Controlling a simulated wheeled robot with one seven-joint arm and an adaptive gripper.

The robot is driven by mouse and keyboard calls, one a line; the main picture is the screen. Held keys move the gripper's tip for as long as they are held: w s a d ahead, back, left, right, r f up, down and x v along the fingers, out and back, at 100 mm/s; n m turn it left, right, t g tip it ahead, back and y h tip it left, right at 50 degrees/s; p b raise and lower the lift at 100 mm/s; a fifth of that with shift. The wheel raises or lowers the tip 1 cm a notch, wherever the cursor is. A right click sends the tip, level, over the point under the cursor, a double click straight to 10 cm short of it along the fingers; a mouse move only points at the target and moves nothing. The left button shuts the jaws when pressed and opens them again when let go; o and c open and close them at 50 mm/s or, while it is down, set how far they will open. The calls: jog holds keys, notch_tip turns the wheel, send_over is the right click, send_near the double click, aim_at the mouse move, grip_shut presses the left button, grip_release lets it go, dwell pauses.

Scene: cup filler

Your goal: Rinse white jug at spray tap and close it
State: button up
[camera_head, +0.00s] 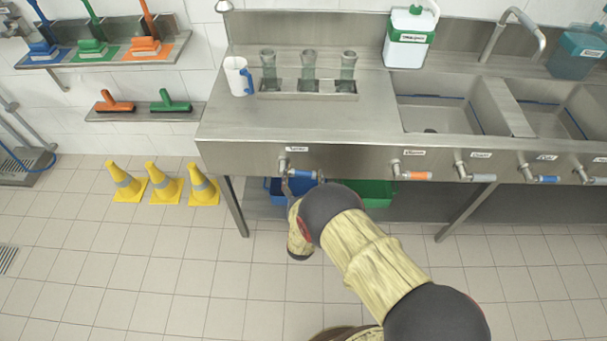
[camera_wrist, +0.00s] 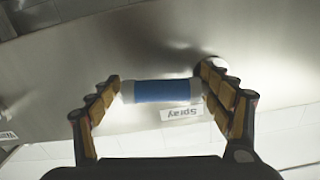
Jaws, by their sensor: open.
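The white jug (camera_head: 236,75) with a blue handle stands upright on the steel counter, left of three clear glasses. The spray tap's valve handle, a blue grip with pale ends (camera_wrist: 160,91), sits on the counter's front panel, above a "Spray" label in the wrist view. It also shows partly in the head view (camera_head: 303,174). My gripper (camera_wrist: 158,80) is open, with one finger on each side of the blue grip, near its two ends. I cannot tell whether the fingers touch it. In the head view my arm hides part of the gripper.
Three clear glasses (camera_head: 309,72) stand in a tray (camera_head: 307,96). More valves with coloured handles (camera_head: 416,176) line the panel to the right. A white-green container (camera_head: 409,38) stands behind the sink (camera_head: 455,107). Blue and green bins sit under the counter. Yellow cones (camera_head: 163,183) stand at left.

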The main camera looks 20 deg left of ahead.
jog(key=shift+c, duration=0.6)
jog(key=c, duration=1.5)
jog(key=shift+c, duration=0.5)
jog(key=shift+r+n, duration=0.6)
jog(key=shift+n, duration=0.4)
jog(key=o, duration=1.6)
jog(key=shift+o, duration=0.6)
jog(key=v, duration=1.2)
